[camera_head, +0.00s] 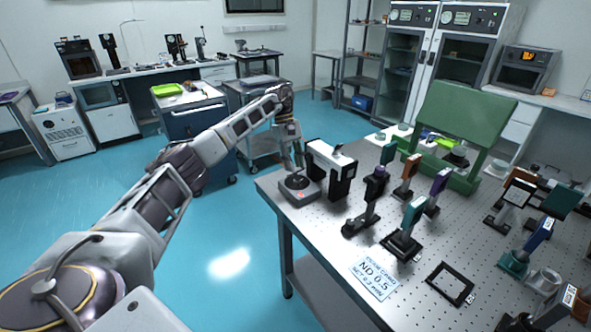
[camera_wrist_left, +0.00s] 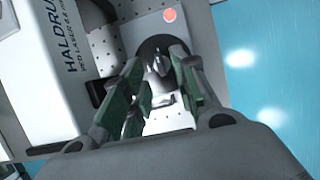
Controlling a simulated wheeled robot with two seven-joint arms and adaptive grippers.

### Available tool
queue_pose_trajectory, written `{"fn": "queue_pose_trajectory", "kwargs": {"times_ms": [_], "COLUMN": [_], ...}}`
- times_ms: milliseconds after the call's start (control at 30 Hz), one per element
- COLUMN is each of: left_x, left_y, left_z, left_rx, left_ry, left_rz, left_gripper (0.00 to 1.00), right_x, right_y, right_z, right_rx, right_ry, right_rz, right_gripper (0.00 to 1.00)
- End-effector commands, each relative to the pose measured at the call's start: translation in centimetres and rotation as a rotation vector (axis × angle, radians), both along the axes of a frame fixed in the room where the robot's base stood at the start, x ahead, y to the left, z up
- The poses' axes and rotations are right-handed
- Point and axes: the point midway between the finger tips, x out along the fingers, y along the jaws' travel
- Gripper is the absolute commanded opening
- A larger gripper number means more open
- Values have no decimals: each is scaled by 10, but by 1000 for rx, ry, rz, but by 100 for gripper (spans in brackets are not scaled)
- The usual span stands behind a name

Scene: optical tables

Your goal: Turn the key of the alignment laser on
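The alignment laser is a white and black housing (camera_head: 330,162) near the table's left corner; its lettered side (camera_wrist_left: 52,70) shows at left in the left wrist view. Beside it is a small grey key box (camera_head: 298,188) with a dark round dial and a red spot, which also shows in the left wrist view (camera_wrist_left: 170,15). My left gripper (camera_head: 293,156) is above and behind this box. In the left wrist view its green-padded fingers (camera_wrist_left: 155,80) are apart, with the dark dial and a small key-like part (camera_wrist_left: 160,63) between them. Contact cannot be told. My right gripper is out of view.
Blue floor (camera_head: 225,260) is free left of the table; a cart (camera_head: 260,140) stands behind.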

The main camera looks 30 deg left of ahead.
Motion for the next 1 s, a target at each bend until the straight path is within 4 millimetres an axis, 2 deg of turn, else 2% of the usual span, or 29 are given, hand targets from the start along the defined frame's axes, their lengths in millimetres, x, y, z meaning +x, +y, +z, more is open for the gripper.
{"fn": "queue_pose_trajectory", "kwargs": {"times_ms": [100,600,1000], "left_x": [3,11,13], "left_y": [5,24,30], "left_z": [14,63,79], "left_rx": [0,0,0], "left_ry": [-3,-2,-1], "left_rz": [1,2,0], "left_gripper": [29,29,29], "right_x": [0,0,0], "right_y": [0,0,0], "right_z": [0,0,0], "right_rx": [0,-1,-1], "right_ry": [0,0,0], "right_rz": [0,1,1], "right_gripper": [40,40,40]}}
